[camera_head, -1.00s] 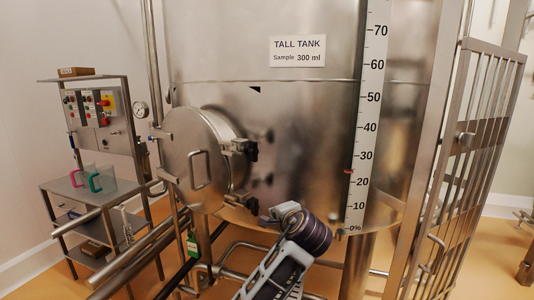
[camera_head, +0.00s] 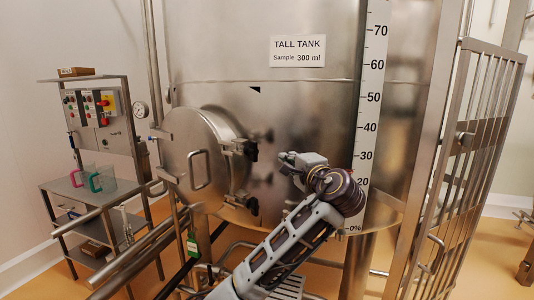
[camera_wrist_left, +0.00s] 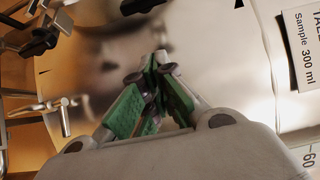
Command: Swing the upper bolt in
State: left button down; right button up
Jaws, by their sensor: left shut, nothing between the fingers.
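The round steel hatch door (camera_head: 180,160) with its bar handle sits at the tank's front left, against or close to its collar. The upper bolt (camera_head: 248,150), with a black knob, is at the hatch's upper right edge. The lower bolt (camera_head: 244,202) is below it. My left gripper (camera_head: 284,161) is shut and empty, to the right of the upper bolt and apart from it. In the left wrist view, its green fingers (camera_wrist_left: 157,82) meet in front of the tank wall. There the upper bolt's knob (camera_wrist_left: 140,5) is cut by the top edge. My right gripper is not in view.
The tall tank (camera_head: 220,55) carries a label (camera_head: 297,51) and a level scale (camera_head: 372,100). A barred gate (camera_head: 475,150) stands to the right. A cart (camera_head: 75,190) with jugs and a control box stands at left. Pipes run below the hatch.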

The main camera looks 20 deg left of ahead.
aim_at(244, 148)
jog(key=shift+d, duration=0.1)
pick_arm(q)
jog(key=w+a+p, duration=0.3)
jog(key=w+a, duration=0.1)
jog(key=a, duration=0.4)
jog(key=shift+w+a, duration=0.15)
jog(key=shift+w, duration=0.2)
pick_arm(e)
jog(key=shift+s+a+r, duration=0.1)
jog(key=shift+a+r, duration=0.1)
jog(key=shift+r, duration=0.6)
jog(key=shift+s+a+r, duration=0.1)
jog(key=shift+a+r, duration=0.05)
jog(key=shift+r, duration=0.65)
